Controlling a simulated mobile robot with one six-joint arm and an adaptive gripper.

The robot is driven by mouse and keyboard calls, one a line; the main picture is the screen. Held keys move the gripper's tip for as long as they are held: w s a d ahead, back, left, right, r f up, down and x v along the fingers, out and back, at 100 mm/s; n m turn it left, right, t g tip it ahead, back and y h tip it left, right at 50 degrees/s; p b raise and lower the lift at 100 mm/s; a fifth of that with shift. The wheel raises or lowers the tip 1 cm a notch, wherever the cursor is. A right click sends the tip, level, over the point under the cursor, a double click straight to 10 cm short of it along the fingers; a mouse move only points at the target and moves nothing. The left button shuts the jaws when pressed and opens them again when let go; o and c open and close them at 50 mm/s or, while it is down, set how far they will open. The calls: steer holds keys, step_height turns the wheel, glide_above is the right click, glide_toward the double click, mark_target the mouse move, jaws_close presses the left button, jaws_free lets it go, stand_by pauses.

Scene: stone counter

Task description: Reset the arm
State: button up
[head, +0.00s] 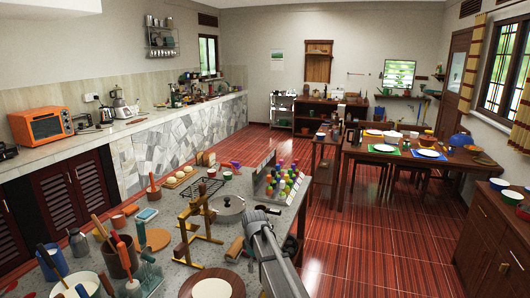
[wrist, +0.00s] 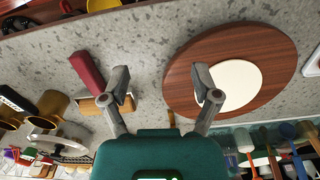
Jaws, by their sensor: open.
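My gripper (wrist: 165,92) is open in the wrist view. A dark red handle (wrist: 87,72) and a tan wooden piece (wrist: 95,104) lie by the left finger. In the head view my grey arm reaches over the counter's right side from the bottom edge; its fingertips cannot be made out there.
In the head view the counter holds a wooden stand (head: 198,225), a lidded pan (head: 228,207), a rack of colourful bottles (head: 282,182) and a utensil crock (head: 118,258). A dining table (head: 350,155) stands beyond. Red floor (head: 365,240) is clear at right.

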steer(key=s+d+f+m+b, duration=0.3)
steer(key=s+d+m, duration=0.9)
steer(key=s+d, duration=0.8)
steer(key=s, duration=0.4)
steer(key=shift+d+f+m, duration=0.2)
steer(key=shift+d+m, duration=0.05)
steer(key=shift+m, duration=0.15)
